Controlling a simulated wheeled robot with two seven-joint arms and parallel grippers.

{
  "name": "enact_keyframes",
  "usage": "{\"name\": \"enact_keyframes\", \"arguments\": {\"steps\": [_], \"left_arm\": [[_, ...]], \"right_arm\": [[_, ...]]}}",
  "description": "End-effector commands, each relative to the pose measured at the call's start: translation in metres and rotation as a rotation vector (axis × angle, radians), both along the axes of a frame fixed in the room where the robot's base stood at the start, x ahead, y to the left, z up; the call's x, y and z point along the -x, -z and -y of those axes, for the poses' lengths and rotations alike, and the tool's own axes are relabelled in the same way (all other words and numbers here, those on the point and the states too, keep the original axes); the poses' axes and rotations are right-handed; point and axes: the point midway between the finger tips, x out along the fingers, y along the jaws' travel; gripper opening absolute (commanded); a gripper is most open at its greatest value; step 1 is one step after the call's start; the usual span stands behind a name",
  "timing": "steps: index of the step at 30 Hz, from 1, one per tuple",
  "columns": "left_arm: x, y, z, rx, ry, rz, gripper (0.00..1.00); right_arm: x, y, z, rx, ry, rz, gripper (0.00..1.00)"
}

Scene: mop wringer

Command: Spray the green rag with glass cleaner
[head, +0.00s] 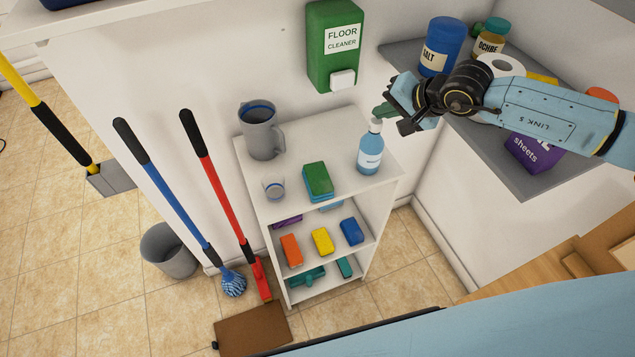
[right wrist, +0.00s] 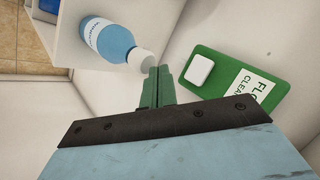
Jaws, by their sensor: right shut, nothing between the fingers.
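A light-blue bottle with a white label and pale cap (head: 371,153) stands upright on the top of the white shelf unit, near its right edge. It also shows at the upper left of the right wrist view (right wrist: 108,38). My right gripper (head: 381,111) is shut and empty, its green fingers just above the bottle's cap. In the wrist view the fingertips (right wrist: 158,72) are close to the cap; I cannot tell whether they touch. A green-topped blue block, like a sponge (head: 318,181), lies left of the bottle. I cannot identify a green rag for certain. My left gripper is not in view.
A grey pitcher (head: 261,138) and a small cup (head: 274,189) share the shelf top. The green floor cleaner dispenser (head: 334,50) hangs on the wall behind. A grey wall shelf (head: 485,158) with jars is beneath my right arm. Mops and a bucket (head: 172,252) stand left.

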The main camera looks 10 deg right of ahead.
Motion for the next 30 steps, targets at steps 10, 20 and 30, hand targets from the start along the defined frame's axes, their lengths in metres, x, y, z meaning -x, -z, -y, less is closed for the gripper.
{"name": "enact_keyframes", "arguments": {"steps": [10, 20, 30], "left_arm": [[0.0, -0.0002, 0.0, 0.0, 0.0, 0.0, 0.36], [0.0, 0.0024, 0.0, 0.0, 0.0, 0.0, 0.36], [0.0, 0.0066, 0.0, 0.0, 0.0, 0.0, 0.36]], "right_arm": [[0.0001, -0.0002, 0.0003, 0.001, 0.0, -0.001, 0.0], [0.0001, 0.0021, 0.0003, 0.001, 0.0, -0.001, 0.0], [0.0002, 0.0053, 0.0003, 0.001, 0.0, -0.001, 0.0]]}}
